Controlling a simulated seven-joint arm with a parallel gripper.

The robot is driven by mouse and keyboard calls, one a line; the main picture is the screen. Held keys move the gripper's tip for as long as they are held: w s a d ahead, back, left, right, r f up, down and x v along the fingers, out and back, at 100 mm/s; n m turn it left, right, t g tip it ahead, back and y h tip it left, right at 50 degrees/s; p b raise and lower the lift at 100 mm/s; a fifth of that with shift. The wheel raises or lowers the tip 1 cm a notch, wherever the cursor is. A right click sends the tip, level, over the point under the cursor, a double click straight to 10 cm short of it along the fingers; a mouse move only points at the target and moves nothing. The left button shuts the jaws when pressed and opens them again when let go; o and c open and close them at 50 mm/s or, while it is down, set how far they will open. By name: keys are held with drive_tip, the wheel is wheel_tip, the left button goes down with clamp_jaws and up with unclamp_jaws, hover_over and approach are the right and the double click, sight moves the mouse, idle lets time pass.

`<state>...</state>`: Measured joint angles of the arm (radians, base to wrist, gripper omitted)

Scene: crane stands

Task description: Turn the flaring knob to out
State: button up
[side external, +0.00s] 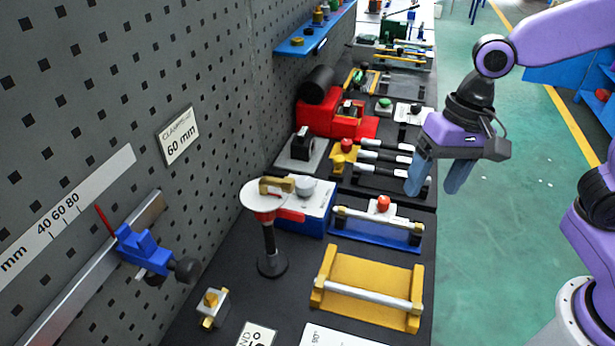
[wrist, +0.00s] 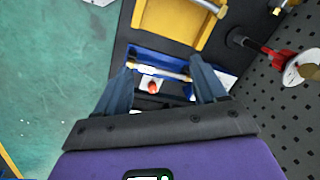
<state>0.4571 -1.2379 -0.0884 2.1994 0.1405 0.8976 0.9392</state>
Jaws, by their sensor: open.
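No readable label marks the flaring knob, so I cannot tell for sure which part it is. A red round knob (side external: 383,203) stands on the blue stand (side external: 345,231) with a metal tube across it. In the wrist view the red knob (wrist: 153,87) shows between my fingers, apart from them. A yellow lobed knob (side external: 343,150) is farther back, beside several black-handled bars. My gripper (side external: 436,187) is open and empty, raised at the bench's right edge, fingers pointing down. It also shows in the wrist view (wrist: 161,68).
A yellow stand with a tube (side external: 367,286) is nearer the camera. A white disc on a black post (side external: 268,197) stands left of the blue stand. A red machine (side external: 330,118) is behind. The pegboard wall (side external: 215,70) bounds the left; green floor (side external: 500,260) is open at right.

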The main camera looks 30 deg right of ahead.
drive_tip(key=w+a+r+m+y, duration=0.15)
drive_tip(key=w+a+m, duration=0.25)
drive_tip(key=w+m, duration=0.7)
drive_tip(key=m+t, duration=0.2)
drive_tip(key=m, duration=0.8)
approach(306, 181)
drive_tip(key=shift+y, duration=0.25)
drive_tip(key=x, duration=0.8)
drive_tip(key=shift+f, duration=0.45)
drive_tip(key=c, duration=1.1)
